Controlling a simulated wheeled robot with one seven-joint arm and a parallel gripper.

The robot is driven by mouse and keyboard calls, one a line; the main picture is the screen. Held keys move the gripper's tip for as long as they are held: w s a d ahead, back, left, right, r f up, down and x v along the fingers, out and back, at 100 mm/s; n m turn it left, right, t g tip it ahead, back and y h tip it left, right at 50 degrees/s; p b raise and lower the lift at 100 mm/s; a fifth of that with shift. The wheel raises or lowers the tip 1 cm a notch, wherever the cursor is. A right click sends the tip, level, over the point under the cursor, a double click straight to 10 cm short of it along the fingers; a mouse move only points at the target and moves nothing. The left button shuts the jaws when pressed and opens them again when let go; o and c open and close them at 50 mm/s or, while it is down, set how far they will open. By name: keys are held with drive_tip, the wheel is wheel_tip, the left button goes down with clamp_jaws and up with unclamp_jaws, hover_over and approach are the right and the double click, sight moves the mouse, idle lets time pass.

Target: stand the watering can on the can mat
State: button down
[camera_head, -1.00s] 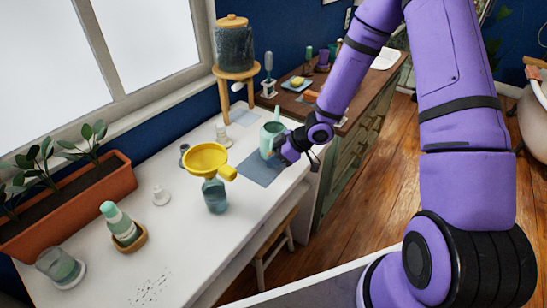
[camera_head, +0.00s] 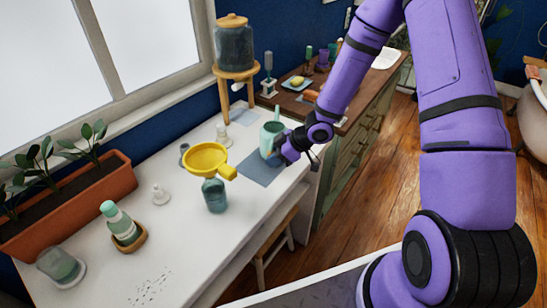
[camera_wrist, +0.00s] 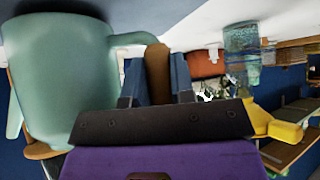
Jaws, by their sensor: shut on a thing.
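The watering can (camera_head: 270,142) is pale teal and upright over the far part of the grey-blue can mat (camera_head: 262,172) on the white counter. My gripper (camera_head: 287,150) is at its right side, shut on its handle. In the wrist view, which is upside down, the can (camera_wrist: 60,75) fills the left, and its handle runs to my fingers (camera_wrist: 158,78). The can's base is very near the mat; I cannot tell whether it touches.
A yellow funnel (camera_head: 206,157) sits on a teal bottle (camera_head: 215,196) left of the mat. A planter (camera_head: 75,205) lines the window. A wooden cabinet (camera_head: 350,150) is to the right. The mat's near part is clear.

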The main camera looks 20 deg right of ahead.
drive_tip(key=shift+f, duration=0.55)
idle(0.6)
drive_tip(key=c, duration=0.9)
unclamp_jaws()
drive_tip(key=shift+c, duration=0.2)
drive_tip(key=c, duration=0.3)
drive_tip(key=shift+r, duration=0.1)
drive_tip(key=v, duration=0.8)
idle(1.6)
